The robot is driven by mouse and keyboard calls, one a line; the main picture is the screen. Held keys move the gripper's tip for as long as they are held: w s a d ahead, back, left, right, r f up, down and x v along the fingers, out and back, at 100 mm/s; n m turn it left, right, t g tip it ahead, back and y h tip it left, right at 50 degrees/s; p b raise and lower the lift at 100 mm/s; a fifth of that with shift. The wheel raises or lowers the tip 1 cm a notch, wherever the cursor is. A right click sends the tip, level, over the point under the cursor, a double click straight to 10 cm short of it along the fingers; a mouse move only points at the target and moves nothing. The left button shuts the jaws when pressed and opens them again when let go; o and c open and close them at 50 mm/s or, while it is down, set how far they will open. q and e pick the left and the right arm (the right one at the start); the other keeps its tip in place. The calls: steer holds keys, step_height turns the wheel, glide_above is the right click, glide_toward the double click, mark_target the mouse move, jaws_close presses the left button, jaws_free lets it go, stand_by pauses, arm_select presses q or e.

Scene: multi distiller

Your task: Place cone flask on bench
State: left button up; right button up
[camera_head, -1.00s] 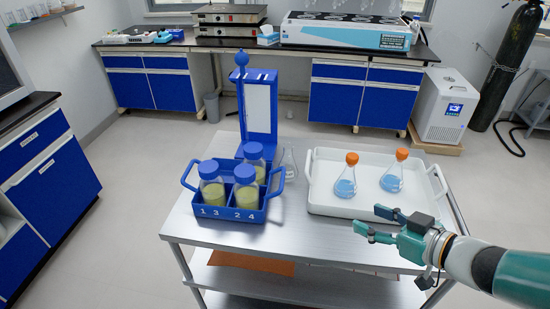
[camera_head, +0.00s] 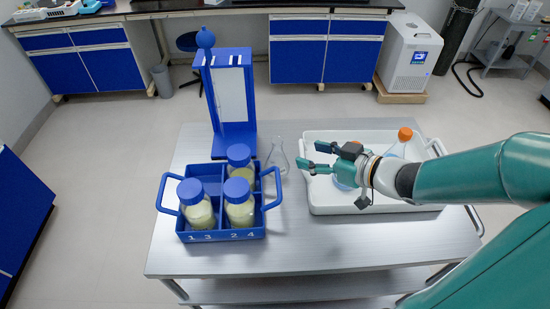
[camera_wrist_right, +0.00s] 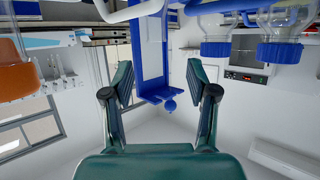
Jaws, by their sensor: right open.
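A clear, empty cone flask (camera_head: 278,158) stands on the metal cart top (camera_head: 300,250), between the blue bottle carrier and the white tray (camera_head: 315,205). Two cone flasks with blue liquid and orange caps are in the tray. The right one (camera_head: 403,140) shows its cap and neck; the left one (camera_head: 343,183) is mostly hidden behind my right gripper. My right gripper (camera_head: 308,155) is open and empty, over the tray's left part, just right of the clear flask. In the right wrist view its fingers (camera_wrist_right: 160,68) are spread with nothing between them. My left gripper is not in view.
The blue carrier (camera_head: 220,236) holds several blue-capped bottles at the cart's left. A tall blue stand (camera_head: 228,95) rises behind it. The cart's front strip is clear. A dark-topped bench (camera_head: 250,10) with blue cabinets stands at the back.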

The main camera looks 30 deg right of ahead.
mark_target(281, 146)
steer(key=p+x, duration=0.1)
steer(key=x, duration=0.6)
steer(key=shift+w+a+f, duration=0.1)
steer(key=shift+f, duration=0.05)
steer(key=shift+d+p+x, duration=0.15)
steer(key=shift+p+x, duration=0.2)
steer(key=shift+x, duration=1.05)
steer(key=shift+d+p+x, duration=0.2)
steer(key=shift+p+x, duration=0.15)
steer(key=shift+x, duration=1.05)
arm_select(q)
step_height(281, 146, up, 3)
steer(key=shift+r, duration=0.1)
arm_select(e)
steer(key=shift+w, duration=0.1)
jaws_close()
